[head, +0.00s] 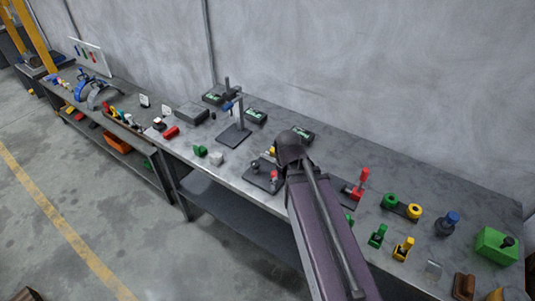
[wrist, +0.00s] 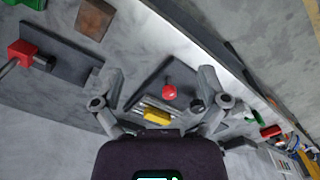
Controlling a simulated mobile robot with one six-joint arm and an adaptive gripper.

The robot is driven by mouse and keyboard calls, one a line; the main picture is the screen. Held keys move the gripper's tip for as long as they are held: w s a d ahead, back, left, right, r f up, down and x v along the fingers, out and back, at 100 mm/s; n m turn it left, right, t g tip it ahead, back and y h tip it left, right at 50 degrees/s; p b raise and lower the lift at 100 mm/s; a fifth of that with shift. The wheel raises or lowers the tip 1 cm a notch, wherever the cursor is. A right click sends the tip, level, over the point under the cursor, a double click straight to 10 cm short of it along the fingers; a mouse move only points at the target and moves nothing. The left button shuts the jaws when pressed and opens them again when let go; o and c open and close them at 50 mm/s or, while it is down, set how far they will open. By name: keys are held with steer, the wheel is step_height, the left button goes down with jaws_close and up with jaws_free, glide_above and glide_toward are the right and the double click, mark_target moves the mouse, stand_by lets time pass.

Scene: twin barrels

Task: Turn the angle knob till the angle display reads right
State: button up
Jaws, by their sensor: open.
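In the wrist view my gripper (wrist: 161,76) is open, its two fingers spread on either side of a small dark plate (wrist: 150,92). The plate carries a red ball-shaped knob (wrist: 169,91), a yellow block (wrist: 157,115) and a dark knob (wrist: 197,105) close to the right finger. I cannot tell which is the angle knob. In the head view the same plate shows a dark knob (head: 255,165) and a red one (head: 274,175); my arm covers its right side. Several dark boxes with green displays stand behind, one (head: 303,133) just behind my arm; their readings are too small to read.
A clamp stand (head: 234,132) stands left of the plate. A red-handled toggle clamp (head: 360,186) and yellow and green rings (head: 403,206) are to the right. Small green and white blocks (head: 216,158) lie near the bench front edge. A grey wall closes the back.

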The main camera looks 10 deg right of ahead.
steer(key=w+a+r+m+p, duration=0.25)
steer(key=w+m, duration=0.55)
steer(key=w, duration=0.4)
steer(key=m, duration=0.9)
glide_above(255, 163)
steer(key=shift+r, duration=0.25)
steer(key=shift+f, duration=0.25)
step_height(255, 163, down, 13)
steer(key=b, duration=1.3)
steer(key=shift+f, duration=0.15)
steer(key=c, duration=1.1)
